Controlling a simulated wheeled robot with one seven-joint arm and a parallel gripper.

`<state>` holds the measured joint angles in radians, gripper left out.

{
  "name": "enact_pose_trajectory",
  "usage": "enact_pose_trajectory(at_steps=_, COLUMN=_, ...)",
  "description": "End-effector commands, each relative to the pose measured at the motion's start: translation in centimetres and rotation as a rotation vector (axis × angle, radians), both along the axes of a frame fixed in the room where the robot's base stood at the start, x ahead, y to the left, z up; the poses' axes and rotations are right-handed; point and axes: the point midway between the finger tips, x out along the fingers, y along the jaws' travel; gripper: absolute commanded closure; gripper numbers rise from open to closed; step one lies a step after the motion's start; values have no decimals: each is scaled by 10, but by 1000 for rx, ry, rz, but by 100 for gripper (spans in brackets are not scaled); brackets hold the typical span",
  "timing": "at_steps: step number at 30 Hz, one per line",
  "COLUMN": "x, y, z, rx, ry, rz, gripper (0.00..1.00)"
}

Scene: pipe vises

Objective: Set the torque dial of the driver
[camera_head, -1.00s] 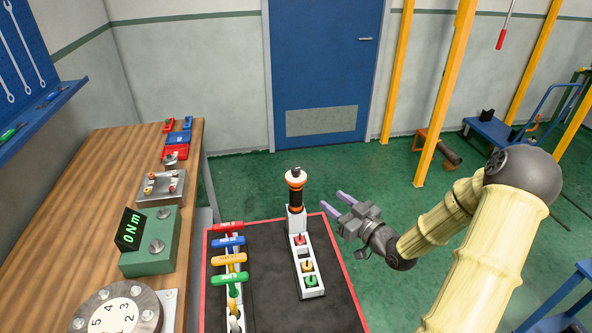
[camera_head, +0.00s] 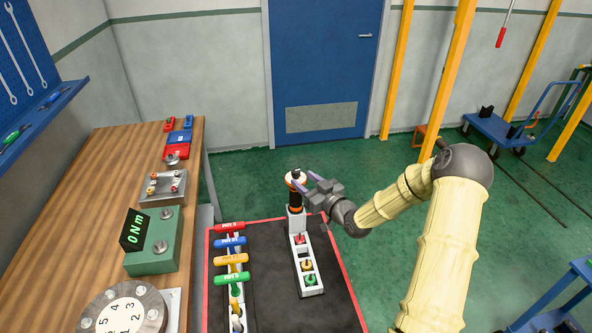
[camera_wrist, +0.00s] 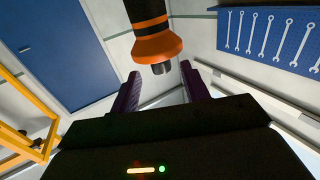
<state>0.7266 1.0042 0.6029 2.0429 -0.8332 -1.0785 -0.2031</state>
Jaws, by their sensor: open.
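The driver (camera_head: 296,199) stands upright, black with orange bands, in the back end of a white rack (camera_head: 309,261) on a dark mat. Its top has an orange collar and a dark tip. In the wrist view the driver (camera_wrist: 152,33) shows its black body, orange flared collar and dark end piece. My gripper (camera_head: 304,182) is at the driver's top, coming from the right. In the wrist view my gripper (camera_wrist: 160,85) has its two purple fingers apart, one to each side below the dark end piece. Nothing is held. Exact contact cannot be told.
T-handled tools (camera_head: 230,254) in red, blue, yellow and green stand left of the rack. Coloured bits (camera_head: 307,265) sit in the rack. A wooden bench (camera_head: 110,190) at left carries a green meter (camera_head: 152,240) reading 0 Nm and a numbered dial (camera_head: 124,316).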

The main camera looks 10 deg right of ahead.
Motion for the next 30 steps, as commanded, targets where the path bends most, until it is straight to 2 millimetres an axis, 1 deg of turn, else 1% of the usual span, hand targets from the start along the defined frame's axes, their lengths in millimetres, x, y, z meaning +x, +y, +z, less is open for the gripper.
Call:
enact_pose_trajectory(at_steps=1, x=9, y=5, z=3, rx=2, ry=-1, rz=1, gripper=54)
enact_pose_trajectory(at_steps=3, x=19, y=11, z=2, rx=1, ry=0, rz=1, gripper=54)
enact_pose_trajectory(at_steps=6, x=33, y=16, z=2, rx=1, ry=0, rz=0, gripper=54)
enact_pose_trajectory(at_steps=9, x=41, y=20, z=1, rx=1, ry=0, rz=-1, gripper=54)
enact_pose_trajectory(at_steps=15, x=46, y=27, z=0, rx=0, ry=0, rz=6, gripper=54)
enact_pose_trajectory(at_steps=19, x=46, y=27, z=0, rx=0, ry=0, rz=6, gripper=54)
enact_pose_trajectory(at_steps=20, x=46, y=27, z=0, rx=0, ry=0, rz=6, gripper=56)
enact_pose_trajectory(at_steps=21, x=45, y=26, z=0, rx=0, ry=0, rz=5, gripper=64)
enact_pose_trajectory(at_steps=26, x=45, y=23, z=0, rx=0, ry=0, rz=1, gripper=96)
enact_pose_trajectory(at_steps=27, x=45, y=23, z=0, rx=0, ry=0, rz=0, gripper=97)
enact_pose_trajectory(at_steps=30, x=45, y=22, z=0, rx=-1, ry=0, rz=-2, gripper=97)
